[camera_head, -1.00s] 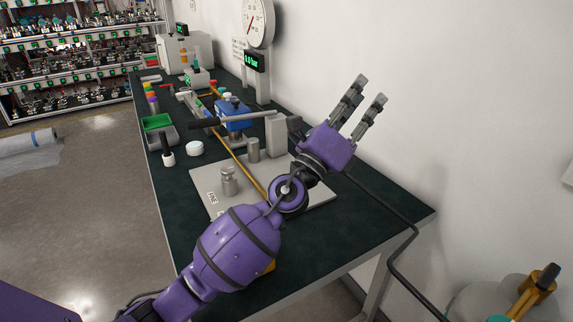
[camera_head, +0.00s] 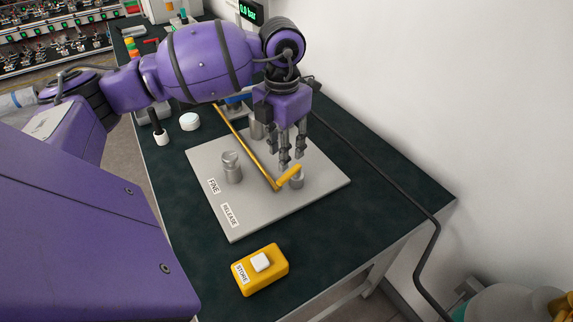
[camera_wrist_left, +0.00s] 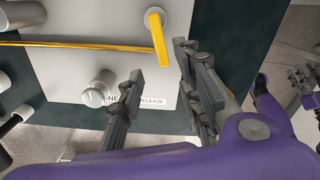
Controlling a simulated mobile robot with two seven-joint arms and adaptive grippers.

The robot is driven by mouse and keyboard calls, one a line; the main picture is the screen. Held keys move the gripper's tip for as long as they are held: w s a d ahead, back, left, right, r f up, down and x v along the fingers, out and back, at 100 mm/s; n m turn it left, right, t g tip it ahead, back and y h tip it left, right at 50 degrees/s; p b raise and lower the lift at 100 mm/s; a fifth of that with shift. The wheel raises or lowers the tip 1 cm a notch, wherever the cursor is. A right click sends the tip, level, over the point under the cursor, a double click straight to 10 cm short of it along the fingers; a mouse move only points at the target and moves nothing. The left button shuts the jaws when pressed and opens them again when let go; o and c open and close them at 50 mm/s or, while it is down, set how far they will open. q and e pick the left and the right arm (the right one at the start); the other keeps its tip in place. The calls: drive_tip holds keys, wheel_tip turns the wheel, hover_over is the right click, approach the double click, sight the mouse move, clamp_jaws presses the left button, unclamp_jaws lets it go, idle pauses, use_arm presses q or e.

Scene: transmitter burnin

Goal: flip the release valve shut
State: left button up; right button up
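The release valve's yellow lever (camera_head: 289,174) sits on a round grey post on the pale plate (camera_head: 240,212), whose front edge carries FINE and RELEASE labels. The lever also shows in the left wrist view (camera_wrist_left: 158,40), just beyond the fingertips. My left gripper (camera_head: 292,163) points down close above and behind the lever. Its fingers are apart with nothing between them, as the left wrist view (camera_wrist_left: 161,62) shows. Whether a finger touches the lever I cannot tell. What looks like my right gripper (camera_wrist_left: 304,76) shows at the right edge of the wrist view; its opening is unclear.
A grey knob (camera_head: 231,167) stands left of the lever, and a thin brass tube (camera_head: 245,148) crosses the plate. A yellow STORE box with a white button (camera_head: 261,262) sits in front. A black cable (camera_head: 385,180) runs along the wall side. My arm hides much of the back bench.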

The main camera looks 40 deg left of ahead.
sight(283, 178)
use_arm(q)
drive_tip(key=shift+s+d+f, duration=0.15)
drive_tip(key=shift+s+d, duration=0.05)
drive_tip(key=shift+s, duration=0.1)
wheel_tip(283, 178, down, 7)
drive_tip(key=shift+w+f, duration=0.15)
clamp_jaws()
drive_tip(key=shift+a, duration=0.1)
